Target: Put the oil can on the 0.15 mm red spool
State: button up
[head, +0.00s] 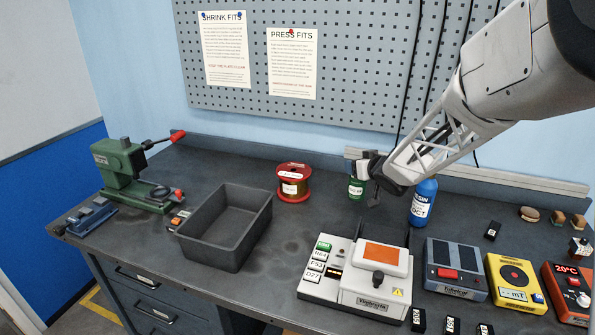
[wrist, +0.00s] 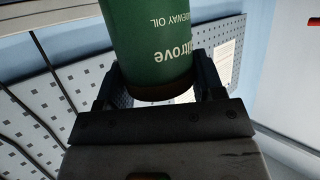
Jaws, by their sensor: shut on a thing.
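The red spool (head: 293,171) stands upright on the bench, left of my gripper, with copper-coloured winding and a white label too small to read. My gripper (head: 364,177) is at the back of the bench, shut on the green oil can (head: 355,192). In the wrist view the oil can (wrist: 150,45) fills the space between the fingers, with "SLIDEWAY OIL" lettering upside down and a dark brown end toward the palm. The can is apart from the spool, to its right. I cannot tell whether the can touches the bench.
A blue bottle (head: 425,199) stands close right of my gripper. A dark grey bin (head: 211,246) lies left, in front of the spool. A white device with an orange pad (head: 383,259) sits in front. Bench between spool and can is clear. A pegboard (head: 352,60) rises behind.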

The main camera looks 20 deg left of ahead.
jog(key=s+a+r, duration=0.4)
jog(key=a, duration=0.3)
jog(key=s+a+r, duration=0.3)
jog(key=s+a, duration=0.1)
jog(key=a, duration=0.4)
jog(key=shift+s+r+n+g+y, duration=0.25)
jog(key=shift+r+n+g+y, duration=0.05)
jog(key=shift+r+y, duration=0.1)
jog(key=shift+w, duration=0.1)
jog(key=w+a+f, duration=0.1)
jog(key=w+a, duration=0.7)
jog(key=w, duration=0.5)
jog(key=shift+w+f, duration=0.25)
jog(key=shift+a, duration=0.1)
jog(key=shift+f, duration=1.75)
jog(key=shift+f, duration=0.1)
jog(key=o, duration=1.5)
jog(key=shift+f, duration=0.1)
jog(key=shift+o, duration=0.2)
